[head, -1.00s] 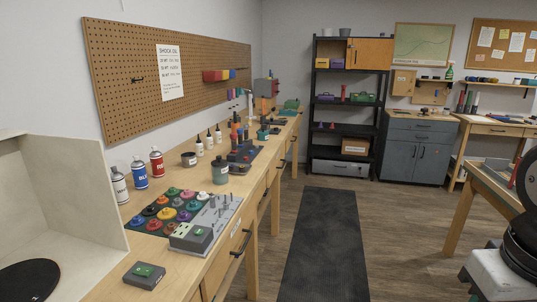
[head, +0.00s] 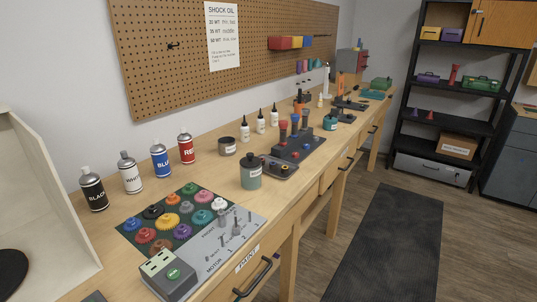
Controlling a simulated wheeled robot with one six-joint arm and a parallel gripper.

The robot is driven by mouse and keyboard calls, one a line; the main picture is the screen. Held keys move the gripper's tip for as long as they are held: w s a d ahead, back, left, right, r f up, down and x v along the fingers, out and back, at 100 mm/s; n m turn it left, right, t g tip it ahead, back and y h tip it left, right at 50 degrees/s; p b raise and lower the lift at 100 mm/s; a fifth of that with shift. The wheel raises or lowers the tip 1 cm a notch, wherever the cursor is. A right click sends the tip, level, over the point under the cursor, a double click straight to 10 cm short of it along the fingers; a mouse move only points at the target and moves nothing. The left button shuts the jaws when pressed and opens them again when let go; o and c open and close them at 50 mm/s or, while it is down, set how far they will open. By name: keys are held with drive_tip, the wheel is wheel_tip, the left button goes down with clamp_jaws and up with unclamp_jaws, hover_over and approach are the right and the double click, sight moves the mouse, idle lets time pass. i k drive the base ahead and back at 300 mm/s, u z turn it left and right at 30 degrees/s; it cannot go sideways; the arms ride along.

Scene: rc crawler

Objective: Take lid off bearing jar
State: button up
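A teal jar (head: 250,174) with a pale label and a dark knobbed lid (head: 249,158) stands upright on the workbench. It is near the bench's front edge, and the lid sits on it. Its label is too small to read, so I cannot be sure that it is the bearing jar. A dark open-looking pot (head: 227,147) with a label stands behind it to the left. Another small teal container (head: 330,123) stands farther along the bench. My gripper is not in view.
Several coloured gears lie on a dark mat (head: 122,230) left of the jar, beside a grey motor board (head: 253,221). A dark tool block (head: 300,149) is to the right. Spray cans (head: 161,160) and bottles (head: 261,122) line the back. The floor mat (head: 390,240) is clear.

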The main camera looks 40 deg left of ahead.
sight(251, 161)
drive_tip(key=u, duration=0.2)
drive_tip(key=i, duration=0.65)
drive_tip(key=u, duration=1.15)
drive_tip(key=i, duration=0.65)
drive_tip(key=u, duration=0.7)
